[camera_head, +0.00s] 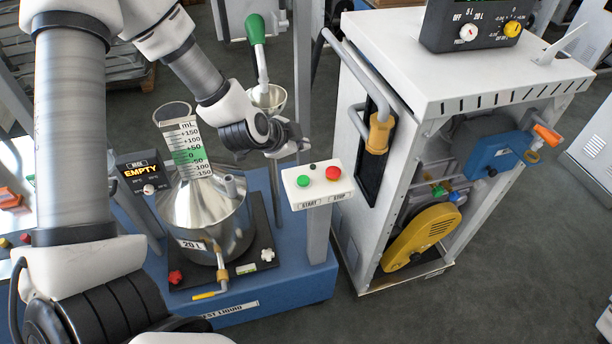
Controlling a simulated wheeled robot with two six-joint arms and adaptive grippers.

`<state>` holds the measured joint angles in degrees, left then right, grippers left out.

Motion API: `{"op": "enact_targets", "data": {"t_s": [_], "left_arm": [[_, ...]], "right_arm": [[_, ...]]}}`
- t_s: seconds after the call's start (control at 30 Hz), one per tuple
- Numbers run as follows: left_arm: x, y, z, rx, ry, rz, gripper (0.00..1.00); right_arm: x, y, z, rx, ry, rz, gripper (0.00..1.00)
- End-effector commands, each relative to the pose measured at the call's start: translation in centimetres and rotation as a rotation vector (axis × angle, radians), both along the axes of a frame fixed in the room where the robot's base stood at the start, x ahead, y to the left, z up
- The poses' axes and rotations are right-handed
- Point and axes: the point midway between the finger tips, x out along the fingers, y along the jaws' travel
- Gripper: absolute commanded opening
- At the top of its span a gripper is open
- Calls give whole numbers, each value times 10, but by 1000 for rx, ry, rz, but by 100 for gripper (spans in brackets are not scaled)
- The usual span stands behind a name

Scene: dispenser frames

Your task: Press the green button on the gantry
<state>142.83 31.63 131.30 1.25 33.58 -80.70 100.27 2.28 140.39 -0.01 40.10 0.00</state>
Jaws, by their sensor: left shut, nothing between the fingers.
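The green button (304,181) sits on the left of a white control box (318,195), above a START label. A red button (333,173) sits to its right above a STOP label. The box stands on a grey post at the front of the blue dispenser base. My left gripper (299,145) is shut and empty. It shows just behind and above the box in the picture, apart from the green button as far as I can tell. Its fingers are small and partly hidden by my wrist. My right gripper is not in view.
A steel 20 L vessel (213,238) with a graduated neck stands left of the box. A green-handled valve (256,30) and funnel (268,97) rise behind my wrist. A white cabinet (460,60) with open side stands right. A display (143,172) reads EMPTY.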

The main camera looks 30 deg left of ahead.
Motion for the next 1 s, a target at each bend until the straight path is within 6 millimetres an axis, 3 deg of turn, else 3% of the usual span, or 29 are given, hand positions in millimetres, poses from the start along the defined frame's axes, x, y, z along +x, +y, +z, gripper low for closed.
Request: {"op": "enact_targets", "data": {"t_s": [0.37, 0.83, 1.0], "left_arm": [[0, 0, -7, 1, 1, -1, 0], [0, 0, -69, 2, 3, -1, 0], [0, 0, -86, 1, 3, 1, 0]], "right_arm": [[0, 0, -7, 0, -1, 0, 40], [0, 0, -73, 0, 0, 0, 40], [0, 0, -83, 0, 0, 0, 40]]}}
